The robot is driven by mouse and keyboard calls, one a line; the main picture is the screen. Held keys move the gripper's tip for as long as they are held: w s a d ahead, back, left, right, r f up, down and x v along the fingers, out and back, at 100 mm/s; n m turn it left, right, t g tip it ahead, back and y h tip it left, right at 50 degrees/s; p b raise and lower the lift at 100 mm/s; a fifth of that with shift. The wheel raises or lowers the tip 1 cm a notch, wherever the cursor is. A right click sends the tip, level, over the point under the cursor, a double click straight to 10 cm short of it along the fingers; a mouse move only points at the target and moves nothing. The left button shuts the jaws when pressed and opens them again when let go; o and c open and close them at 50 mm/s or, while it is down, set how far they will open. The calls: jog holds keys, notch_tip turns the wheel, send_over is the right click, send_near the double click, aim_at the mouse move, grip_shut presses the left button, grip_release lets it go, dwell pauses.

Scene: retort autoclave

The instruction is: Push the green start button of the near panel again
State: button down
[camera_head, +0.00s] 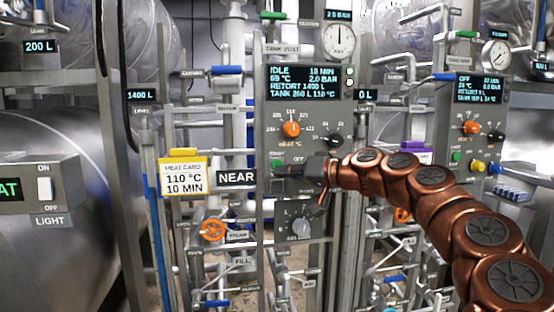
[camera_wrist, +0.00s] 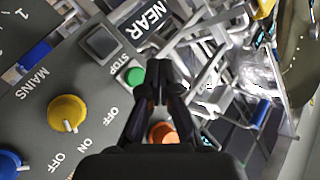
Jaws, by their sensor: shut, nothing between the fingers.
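The near panel (camera_head: 300,110) is a grey box with a lit display (camera_head: 297,82) reading IDLE, 10 MIN, 2.0 BAR. Its green button (camera_head: 277,164) shows just left of my gripper (camera_head: 287,171), which covers the panel's lower part. In the wrist view the round green button (camera_wrist: 136,76) lies just left of the tips of my gripper (camera_wrist: 157,88). The fingers are together with nothing between them. The tips overlap the panel edge in that picture; I cannot tell whether they touch it. A grey square button (camera_wrist: 101,42) marked STOP sits beside the green one.
A yellow knob (camera_wrist: 67,113) marked MAINS, a blue knob (camera_wrist: 8,163) and an orange knob (camera_wrist: 163,132) are close by on the panel. A heat card (camera_head: 183,177) hangs left of the NEAR sign (camera_head: 236,177). A second panel (camera_head: 472,120) stands at the right. Pipes and valves crowd below.

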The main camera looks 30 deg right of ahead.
aim_at(273, 167)
jog(key=w, duration=0.1)
jog(key=w+d, duration=0.1)
jog(key=shift+w+d, duration=0.2)
jog(key=shift+w, duration=0.2)
jog(key=shift+w, duration=0.1)
dwell(1.2)
jog(key=shift+w+d, duration=0.1)
jog(key=shift+w, duration=0.2)
jog(key=shift+w+d, duration=0.3)
jog(key=shift+w, duration=0.3)
dwell(1.1)
jog(key=shift+s+f, duration=0.1)
jog(key=shift+s, duration=0.05)
jog(key=shift+s+a+b, duration=0.45)
jog(key=shift+s+b, duration=0.25)
jog(key=shift+s, duration=0.15)
